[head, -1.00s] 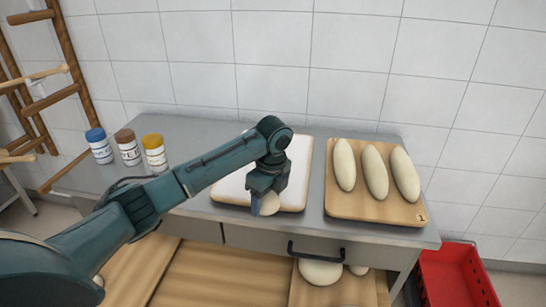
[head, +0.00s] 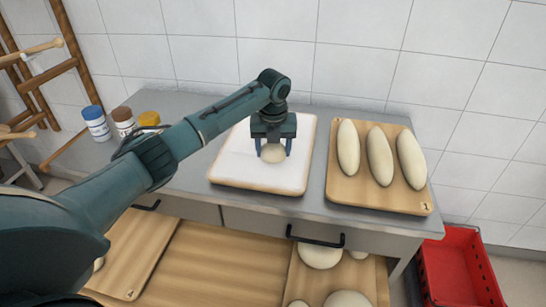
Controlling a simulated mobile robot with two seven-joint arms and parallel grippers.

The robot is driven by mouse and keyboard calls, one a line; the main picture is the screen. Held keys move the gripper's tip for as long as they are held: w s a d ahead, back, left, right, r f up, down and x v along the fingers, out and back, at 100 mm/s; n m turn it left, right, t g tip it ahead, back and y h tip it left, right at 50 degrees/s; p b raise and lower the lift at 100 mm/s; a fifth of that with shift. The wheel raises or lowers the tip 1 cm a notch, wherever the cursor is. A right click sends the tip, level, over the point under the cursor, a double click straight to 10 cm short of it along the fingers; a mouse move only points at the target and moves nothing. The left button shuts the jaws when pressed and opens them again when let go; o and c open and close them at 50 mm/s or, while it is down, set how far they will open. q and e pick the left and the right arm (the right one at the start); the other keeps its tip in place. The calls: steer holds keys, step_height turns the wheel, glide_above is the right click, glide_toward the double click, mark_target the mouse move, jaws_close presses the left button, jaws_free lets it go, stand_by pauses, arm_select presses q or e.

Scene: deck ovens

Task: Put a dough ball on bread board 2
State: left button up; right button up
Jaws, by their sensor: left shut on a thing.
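My left gripper (head: 273,149) points down, shut on a pale dough ball (head: 273,154) between its two fingers. The ball is over the white-topped board (head: 232,177) with a wooden rim, on the grey counter. I cannot tell whether the ball touches the board. No number shows on this board, so I cannot tell whether it is bread board 2. A wooden board marked 1 (head: 375,196) lies to its right with three long dough loaves (head: 380,157). My right gripper is not in view.
Lower in front, several dough balls (head: 320,256) lie on a wooden board (head: 311,285). Another board (head: 135,257) is at lower left. Three jars (head: 96,123) stand at the counter's left. A red crate (head: 456,272) is on the floor at right.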

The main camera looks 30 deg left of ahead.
mark_target(273, 160)
arm_select(q)
steer(key=shift+f, duration=2)
steer(key=shift+f, duration=0.1)
steer(key=o, duration=1)
steer(key=shift+c, duration=0.2)
steer(key=r, duration=0.4)
steer(key=s+r, duration=0.1)
steer(key=r, duration=0.7)
steer(key=shift+s+d+r, duration=0.1)
steer(key=shift+s+d, duration=0.05)
steer(key=shift+d, duration=0.2)
